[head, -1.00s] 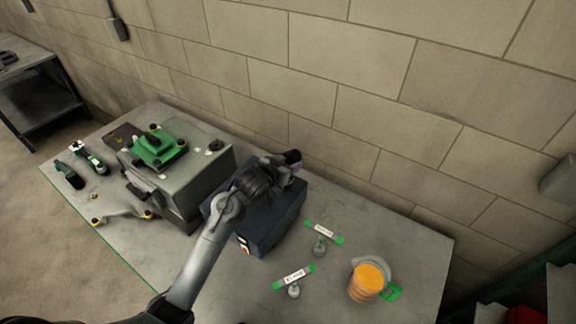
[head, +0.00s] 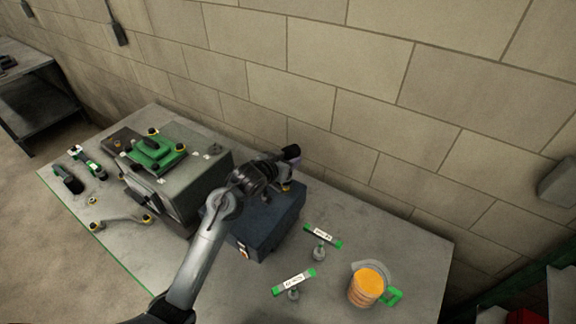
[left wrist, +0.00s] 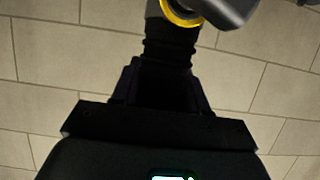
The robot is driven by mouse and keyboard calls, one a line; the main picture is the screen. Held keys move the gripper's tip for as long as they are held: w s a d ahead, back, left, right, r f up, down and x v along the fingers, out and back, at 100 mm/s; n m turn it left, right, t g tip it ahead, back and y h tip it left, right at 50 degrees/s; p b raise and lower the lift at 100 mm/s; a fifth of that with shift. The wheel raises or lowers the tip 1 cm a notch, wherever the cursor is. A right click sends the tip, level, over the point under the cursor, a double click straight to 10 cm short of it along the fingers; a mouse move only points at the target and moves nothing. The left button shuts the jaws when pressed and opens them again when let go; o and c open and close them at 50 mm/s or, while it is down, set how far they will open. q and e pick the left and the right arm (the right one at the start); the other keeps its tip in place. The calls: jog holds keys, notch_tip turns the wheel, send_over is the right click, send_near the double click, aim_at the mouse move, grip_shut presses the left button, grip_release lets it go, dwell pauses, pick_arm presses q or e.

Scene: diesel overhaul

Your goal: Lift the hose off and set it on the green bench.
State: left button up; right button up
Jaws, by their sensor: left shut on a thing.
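My left gripper (head: 276,170) is above the dark blue box in the head view, its arm coming up from the bottom left. It is shut on a grey hose piece with a yellow ring, and the hose (left wrist: 232,10) shows at the top of the left wrist view. In the head view only a small yellow part below the gripper and a dark end beside it show; the fingers hide the rest. The green-edged bench (head: 225,295) lies below. Another grey piece with yellow ends (head: 122,219) lies at its front left. My right gripper is not in view.
The dark blue box (head: 268,225) stands mid-bench beside a grey engine block (head: 200,180) with a green cover. Two green-ended tags (head: 295,281) and an orange cylinder (head: 368,284) stand to the right. A block wall (head: 370,100) rises behind. Bare bench shows at the front.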

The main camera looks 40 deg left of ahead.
pick_arm(q)
jog(key=d+r, duration=0.9)
jog(key=d, duration=0.2)
jog(key=shift+w+d+r, duration=0.3)
jog(key=shift+w+r, duration=0.05)
jog(key=shift+r, duration=0.05)
jog(key=shift+r, duration=0.1)
notch_tip(320, 180, up, 3)
jog(key=p, duration=0.3)
jog(key=shift+p, duration=0.4)
jog(key=shift+f, duration=0.2)
